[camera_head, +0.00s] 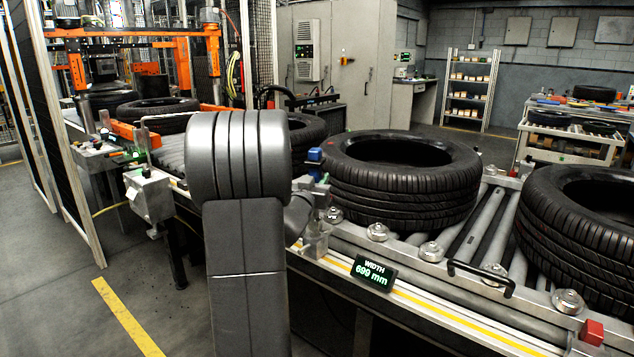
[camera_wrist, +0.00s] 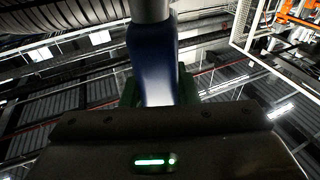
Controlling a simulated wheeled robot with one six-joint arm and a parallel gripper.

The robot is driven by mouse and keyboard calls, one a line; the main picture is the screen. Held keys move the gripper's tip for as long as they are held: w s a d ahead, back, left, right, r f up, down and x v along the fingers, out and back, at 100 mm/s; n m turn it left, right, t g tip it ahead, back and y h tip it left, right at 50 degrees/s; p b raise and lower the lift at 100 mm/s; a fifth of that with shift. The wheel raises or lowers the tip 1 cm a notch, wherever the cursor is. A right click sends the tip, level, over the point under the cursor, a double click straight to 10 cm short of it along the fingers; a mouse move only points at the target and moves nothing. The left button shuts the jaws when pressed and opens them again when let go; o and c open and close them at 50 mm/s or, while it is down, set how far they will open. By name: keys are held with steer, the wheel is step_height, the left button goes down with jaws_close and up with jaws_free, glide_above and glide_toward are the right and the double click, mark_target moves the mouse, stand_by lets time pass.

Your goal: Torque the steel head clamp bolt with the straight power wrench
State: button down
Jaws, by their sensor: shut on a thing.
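In the wrist view, my gripper (camera_wrist: 158,92) is shut on the straight power wrench (camera_wrist: 152,55). The wrench has a dark blue body and a grey metal barrel that runs out of the top of the picture. Green finger pads show on both sides of the body. In the head view, my grey arm hides most of the gripper. A small blue part (camera_head: 314,155) shows just right of the arm, probably the wrench. A grey metal block (camera_head: 317,238) sits below it at the conveyor's near edge. I cannot make out the steel head clamp bolt or whether the wrench touches it.
A tyre (camera_head: 402,180) lies on the roller conveyor (camera_head: 470,225) right of my arm, with another tyre (camera_head: 590,225) farther right. A width display (camera_head: 373,272) and a black handle (camera_head: 480,278) are on the near rail. Open floor (camera_head: 50,270) lies at the left.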

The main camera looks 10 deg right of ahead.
mark_target(317, 162)
steer(key=shift+r+p, duration=1.65)
steer(key=shift+r, duration=0.75)
steer(key=s+a+f+n+t+y+p, duration=0.1)
steer(key=s+a+f+y+p, duration=0.1)
steer(key=a+f, duration=0.5)
steer(key=s+a+f+n+t+y+p, duration=0.1)
steer(key=s+a+f+p, duration=0.4)
steer(key=a, duration=0.8)
step_height(317, 162, down, 3)
steer(key=shift+s+r+n+y+p, duration=0.15)
steer(key=shift+s+n+y+p, duration=0.25)
steer(key=shift+y+p, duration=0.6)
steer(key=shift+w+r, duration=0.1)
steer(key=shift+w, duration=0.05)
